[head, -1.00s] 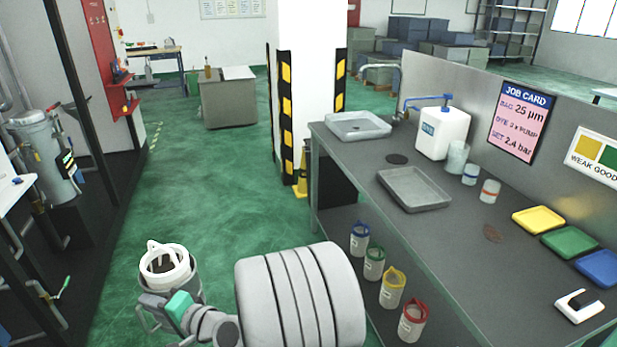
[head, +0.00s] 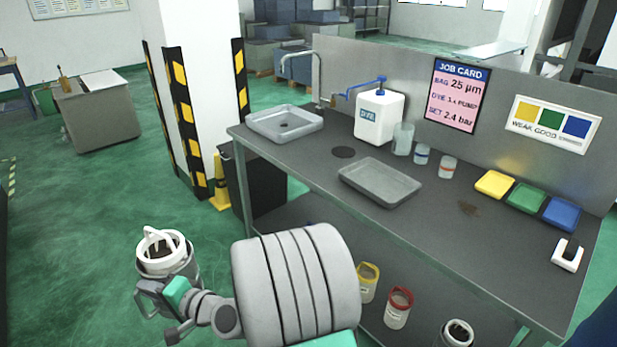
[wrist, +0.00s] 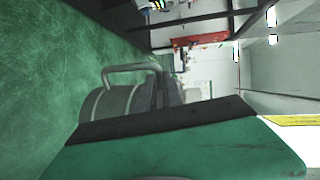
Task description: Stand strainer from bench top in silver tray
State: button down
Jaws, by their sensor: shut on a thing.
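The strainer (head: 176,266) is a grey metal cylinder with a white rim and white loop on top and a dark inside. In the head view it is upright at the lower left, over the green floor and away from the bench. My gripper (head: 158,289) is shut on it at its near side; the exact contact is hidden. The wrist view shows a grey metal body (wrist: 115,107) with a bent handle, partly hidden by my gripper. The silver tray (head: 381,184) is a shallow, empty grey tray on the bench top, right of the strainer and farther back.
The bench (head: 300,160) also carries a sink (head: 286,124), a dye container (head: 378,118), small pots and yellow, green and blue trays (head: 526,198). A striped pillar (head: 190,100) stands behind left.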

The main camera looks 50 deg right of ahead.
aim_at(372, 180)
jog(key=z, duration=0.55)
jog(key=i, duration=0.65)
jog(key=z, duration=0.55)
